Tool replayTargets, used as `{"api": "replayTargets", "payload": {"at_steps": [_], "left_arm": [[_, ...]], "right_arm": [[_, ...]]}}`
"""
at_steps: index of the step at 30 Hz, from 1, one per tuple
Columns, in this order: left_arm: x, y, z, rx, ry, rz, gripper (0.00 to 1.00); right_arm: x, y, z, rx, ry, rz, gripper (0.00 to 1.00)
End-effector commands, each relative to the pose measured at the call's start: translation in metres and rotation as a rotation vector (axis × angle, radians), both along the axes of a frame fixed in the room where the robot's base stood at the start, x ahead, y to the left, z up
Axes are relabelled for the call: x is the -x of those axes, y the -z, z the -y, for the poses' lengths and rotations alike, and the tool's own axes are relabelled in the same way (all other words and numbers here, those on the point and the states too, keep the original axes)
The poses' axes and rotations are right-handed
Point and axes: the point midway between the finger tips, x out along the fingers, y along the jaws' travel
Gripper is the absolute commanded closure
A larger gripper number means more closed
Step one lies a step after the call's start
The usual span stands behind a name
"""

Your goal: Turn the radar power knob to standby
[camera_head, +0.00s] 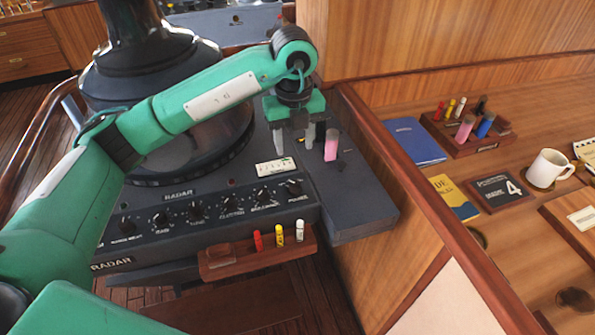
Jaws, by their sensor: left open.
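The radar console (345,205) is dark grey with a row of black knobs along its sloped front panel. The power knob (294,187) is the rightmost one, above a label that reads POWER. Its pointer direction is too small to tell. My left gripper (295,147) is open and points down over the console top, behind and above the power knob, apart from it. Nothing shows between its fingers. My right gripper is not in view.
A pink marker (331,145) stands on the console right of the gripper, and a white label (276,167) lies near the knobs. Below the panel a wooden rack (228,261) holds red, yellow and white markers. A wooden desk at right carries books and a mug (550,168).

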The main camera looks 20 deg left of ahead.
Motion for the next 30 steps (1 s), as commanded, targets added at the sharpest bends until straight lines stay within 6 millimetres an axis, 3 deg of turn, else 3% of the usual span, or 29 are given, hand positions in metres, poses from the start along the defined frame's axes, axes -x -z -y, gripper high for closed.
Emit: {"api": "replayTargets", "payload": {"at_steps": [3,7,11,18,30], "left_arm": [[0.001,0.021,0.000,0.000,0.001,-0.006,0.52],[0.002,0.049,0.000,0.000,0.001,-0.006,0.52],[0.002,0.076,0.000,0.001,0.003,-0.007,0.52],[0.001,0.112,0.001,0.001,0.003,-0.004,0.52],[0.001,0.123,0.001,0.002,0.003,-0.001,0.52]], "right_arm": [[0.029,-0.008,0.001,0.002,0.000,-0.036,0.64],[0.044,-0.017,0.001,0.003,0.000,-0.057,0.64],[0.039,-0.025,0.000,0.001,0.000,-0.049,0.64],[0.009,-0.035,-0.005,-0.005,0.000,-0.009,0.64],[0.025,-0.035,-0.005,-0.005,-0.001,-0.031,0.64]]}}
